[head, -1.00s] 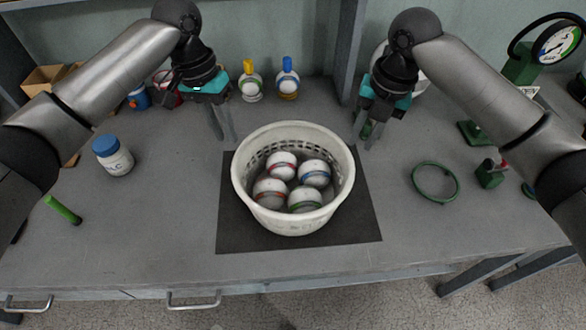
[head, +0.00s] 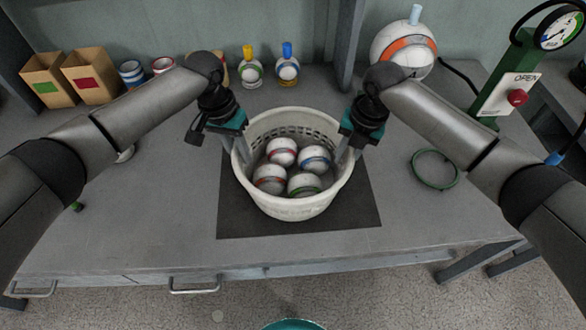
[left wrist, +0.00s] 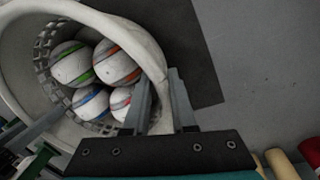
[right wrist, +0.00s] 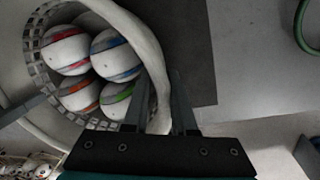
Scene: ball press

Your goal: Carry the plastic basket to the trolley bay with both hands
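The white plastic basket (head: 293,208) stands upright on a dark mat (head: 362,212) on the grey bench. It holds several white balls with coloured bands. My left gripper (head: 244,152) is at its left rim, and my right gripper (head: 350,154) is at its right rim. In the left wrist view the left fingers (left wrist: 162,105) stand apart, one on each side of the basket wall. In the right wrist view the right fingers (right wrist: 163,105) straddle the opposite wall the same way. I cannot make out a trolley bay.
Two cardboard boxes (head: 88,78) stand at the back left. A large banded ball (head: 403,50) and a green gauge stand (head: 509,75) are at the back right. A green ring (head: 434,170) lies right of the mat. The front bench is mostly clear.

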